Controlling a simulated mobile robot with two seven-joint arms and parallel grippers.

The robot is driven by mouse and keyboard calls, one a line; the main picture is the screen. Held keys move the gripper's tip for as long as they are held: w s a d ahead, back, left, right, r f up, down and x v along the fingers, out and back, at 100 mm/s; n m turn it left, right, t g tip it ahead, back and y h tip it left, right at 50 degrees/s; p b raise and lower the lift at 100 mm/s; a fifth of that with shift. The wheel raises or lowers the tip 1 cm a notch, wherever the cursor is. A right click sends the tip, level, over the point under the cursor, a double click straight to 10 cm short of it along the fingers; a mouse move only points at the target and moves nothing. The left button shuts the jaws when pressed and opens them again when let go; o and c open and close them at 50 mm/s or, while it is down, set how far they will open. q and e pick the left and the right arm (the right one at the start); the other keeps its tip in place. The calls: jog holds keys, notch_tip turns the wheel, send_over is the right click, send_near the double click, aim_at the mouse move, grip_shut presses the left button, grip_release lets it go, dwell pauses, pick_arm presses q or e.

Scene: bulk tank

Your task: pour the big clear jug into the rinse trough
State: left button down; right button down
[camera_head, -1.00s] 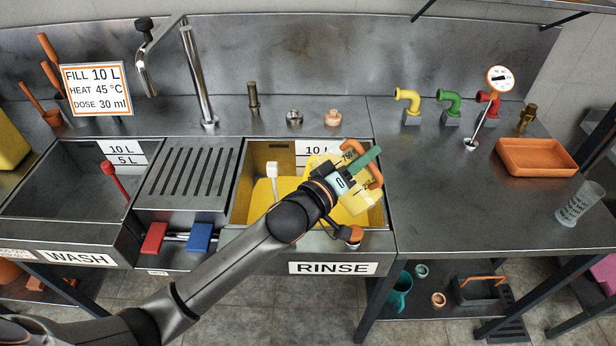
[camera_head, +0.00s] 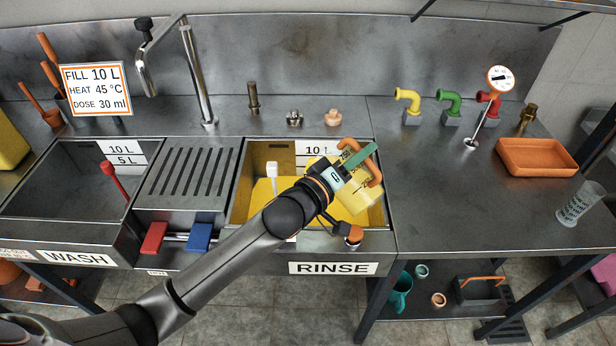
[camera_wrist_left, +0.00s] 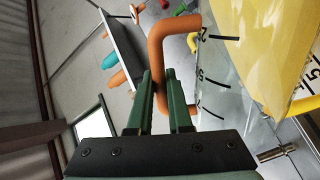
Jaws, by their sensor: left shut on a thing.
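The big clear jug (camera_head: 346,196) has black marks and an orange handle (camera_head: 374,165), and is tilted over the right part of the rinse trough (camera_head: 256,152). My left gripper (camera_head: 362,166) is shut on the jug's handle. In the left wrist view the green fingers (camera_wrist_left: 160,105) are around the orange handle (camera_wrist_left: 156,55), with the jug's marked wall (camera_wrist_left: 215,70) and yellow liquid to the right. Yellow liquid also lies in the trough. My arm hides part of the jug and trough; no pouring stream can be made out. My right gripper is not in view.
A white-headed brush (camera_head: 272,170) stands in the trough's left part. A slatted drainer (camera_head: 185,172) and the wash sink (camera_head: 60,180) lie left. An orange tray (camera_head: 537,157) and small clear beaker (camera_head: 579,204) stand on the right counter, clear between them and the trough.

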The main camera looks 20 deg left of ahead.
pick_arm(q)
jog(key=shift+a+r, duration=0.15)
jog(key=shift+r, duration=0.05)
jog(key=shift+w+a+f+n+b, duration=0.45)
jog(key=shift+a+f+n+b, duration=0.35)
jog(key=shift+n+b, duration=0.25)
dwell(0.8)
